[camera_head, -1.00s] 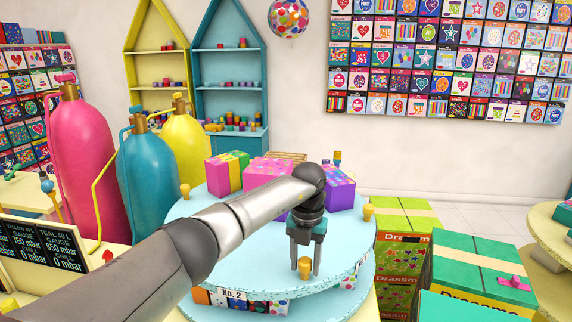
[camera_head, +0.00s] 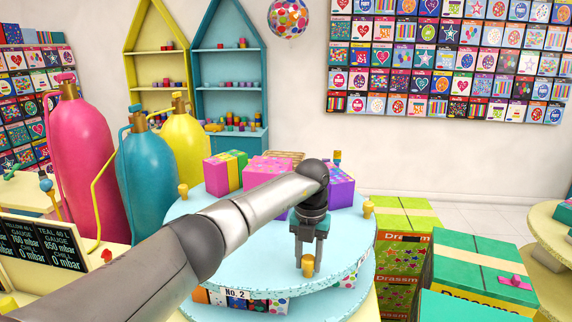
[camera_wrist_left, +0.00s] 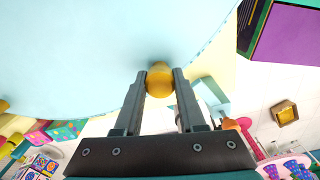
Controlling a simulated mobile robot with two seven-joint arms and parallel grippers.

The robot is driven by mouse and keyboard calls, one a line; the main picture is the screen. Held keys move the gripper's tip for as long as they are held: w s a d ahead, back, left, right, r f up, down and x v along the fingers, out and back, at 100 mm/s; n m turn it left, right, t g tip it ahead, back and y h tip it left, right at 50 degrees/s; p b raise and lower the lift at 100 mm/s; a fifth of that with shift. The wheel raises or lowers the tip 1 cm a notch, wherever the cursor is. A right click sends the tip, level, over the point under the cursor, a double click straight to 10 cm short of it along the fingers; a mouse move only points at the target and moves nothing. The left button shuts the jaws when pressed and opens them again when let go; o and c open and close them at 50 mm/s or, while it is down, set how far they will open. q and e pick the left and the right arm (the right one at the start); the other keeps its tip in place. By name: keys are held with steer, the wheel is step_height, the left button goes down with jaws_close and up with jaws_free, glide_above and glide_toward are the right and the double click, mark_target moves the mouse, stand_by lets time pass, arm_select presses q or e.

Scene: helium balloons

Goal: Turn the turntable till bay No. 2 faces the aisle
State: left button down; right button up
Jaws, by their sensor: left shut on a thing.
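The turntable (camera_head: 255,262) is a round, pale blue two-level stand with yellow knobs around its upper rim. My left gripper (camera_head: 308,267) points down at the front rim, shut on a yellow knob (camera_head: 308,262). In the left wrist view this knob (camera_wrist_left: 159,78) sits between both fingertips. My left arm hides part of the top. My right gripper is not in view.
Wrapped boxes (camera_head: 223,173) stand on the turntable top. Pink (camera_head: 85,150), teal and yellow gas cylinders stand to the left. Green gift boxes (camera_head: 480,270) stand close on the right. Another rim knob (camera_head: 368,206) shows at the right.

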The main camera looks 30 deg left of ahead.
arm_select(q)
steer(key=c, duration=0.5)
jaws_free()
step_height(320, 180, up, 15)
steer(key=p, duration=0.9)
steer(key=shift+r+p, duration=0.15)
steer(key=shift+p, duration=0.25)
stand_by(0.7)
